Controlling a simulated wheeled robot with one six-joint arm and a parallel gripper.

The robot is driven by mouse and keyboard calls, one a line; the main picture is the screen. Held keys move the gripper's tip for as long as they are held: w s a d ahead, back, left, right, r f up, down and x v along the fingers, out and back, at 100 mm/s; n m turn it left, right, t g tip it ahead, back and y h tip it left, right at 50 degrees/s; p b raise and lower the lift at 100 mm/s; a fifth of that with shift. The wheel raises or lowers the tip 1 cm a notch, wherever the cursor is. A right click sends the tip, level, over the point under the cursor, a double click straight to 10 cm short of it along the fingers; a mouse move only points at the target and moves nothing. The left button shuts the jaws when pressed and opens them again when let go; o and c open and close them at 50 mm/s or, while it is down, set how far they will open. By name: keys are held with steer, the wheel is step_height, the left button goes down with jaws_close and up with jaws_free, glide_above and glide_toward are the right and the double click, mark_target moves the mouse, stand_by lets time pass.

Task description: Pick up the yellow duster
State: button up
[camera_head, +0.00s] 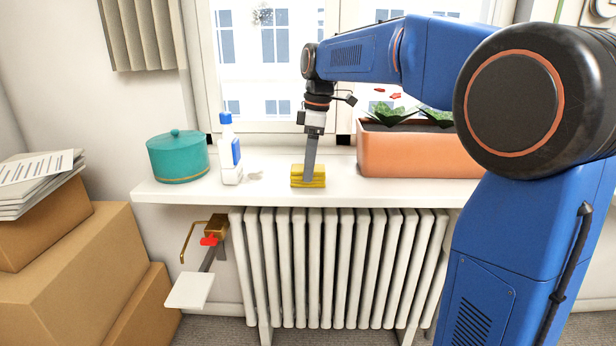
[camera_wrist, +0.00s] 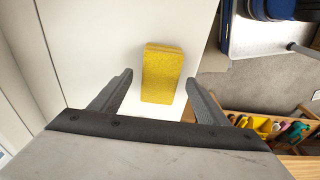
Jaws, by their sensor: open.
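The yellow duster (camera_head: 308,182) lies on the white windowsill above the radiator, between the spray bottle and the planter. In the wrist view the yellow duster (camera_wrist: 162,74) is a yellow block in front of my gripper, with its near end between the two fingers. My gripper (camera_head: 310,176) reaches down at the duster from above. In the wrist view my gripper (camera_wrist: 156,86) is open, one finger on each side of the duster, with gaps visible. I cannot tell the exact height of the fingertips over the sill.
On the windowsill (camera_head: 270,190) stand a teal round box (camera_head: 178,156), a white and blue bottle (camera_head: 228,152) and a terracotta planter (camera_head: 410,152). The radiator (camera_head: 340,265) is below. Cardboard boxes (camera_head: 95,265) stand at left. The wrist view shows a wooden crate (camera_wrist: 285,120) with colourful items.

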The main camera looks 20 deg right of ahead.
steer(key=shift+a+f, duration=0.15)
steer(key=shift+f, duration=1.05)
steer(key=c, duration=1.1)
steer(key=shift+c, duration=0.2)
step_height(320, 180, up, 10)
steer(key=shift+o, duration=0.6)
steer(key=shift+w, duration=0.1)
